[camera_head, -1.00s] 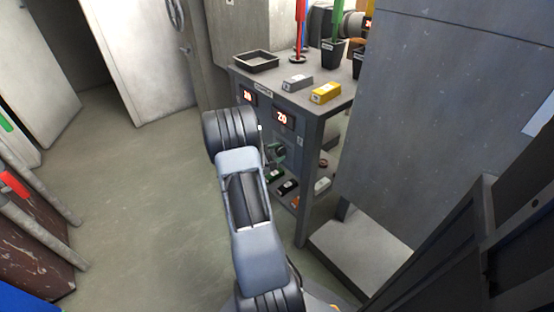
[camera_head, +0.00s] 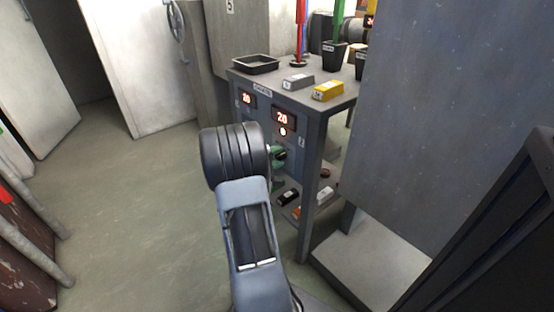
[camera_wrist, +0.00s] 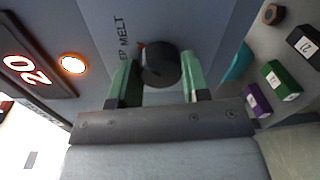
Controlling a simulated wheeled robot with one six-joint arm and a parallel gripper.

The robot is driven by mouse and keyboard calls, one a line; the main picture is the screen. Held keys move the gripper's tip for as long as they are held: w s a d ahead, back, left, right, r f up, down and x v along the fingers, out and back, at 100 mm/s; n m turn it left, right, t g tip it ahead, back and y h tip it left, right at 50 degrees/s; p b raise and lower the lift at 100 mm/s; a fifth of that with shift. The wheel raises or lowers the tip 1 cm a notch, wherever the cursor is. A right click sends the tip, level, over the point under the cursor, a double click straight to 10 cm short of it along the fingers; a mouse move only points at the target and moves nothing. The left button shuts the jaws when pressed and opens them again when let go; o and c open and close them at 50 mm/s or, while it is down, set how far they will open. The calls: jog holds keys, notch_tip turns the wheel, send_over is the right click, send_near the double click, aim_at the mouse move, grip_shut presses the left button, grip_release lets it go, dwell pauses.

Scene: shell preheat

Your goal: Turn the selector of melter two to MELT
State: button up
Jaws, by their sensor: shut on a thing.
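The selector (camera_wrist: 160,66) is a round dark knob in the wrist view, with a small red mark at its upper left edge. The word MELT is printed beside that edge, with a partly hidden word next to it. I cannot tell exactly which word the mark points to. My gripper (camera_wrist: 157,82) has its green fingers on either side of the knob and is shut on it. In the head view my gripper (camera_head: 278,155) is at the bench front, under the right display (camera_head: 284,118) reading 20. A round lamp (camera_wrist: 73,64) glows beside the display.
A tray (camera_head: 256,64), a grey block (camera_head: 298,82) and a yellow block (camera_head: 328,91) lie on the bench top. Several small labelled blocks sit on the lower shelf. A tall grey panel (camera_head: 440,130) stands at the right. The floor at left is clear.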

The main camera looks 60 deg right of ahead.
jog(key=shift+f, duration=0.15)
jog(key=o, duration=0.9)
jog(key=p+v, duration=0.4)
jog(key=v, duration=0.9)
jog(key=shift+w+a, duration=0.1)
jog(key=shift+a, duration=0.3)
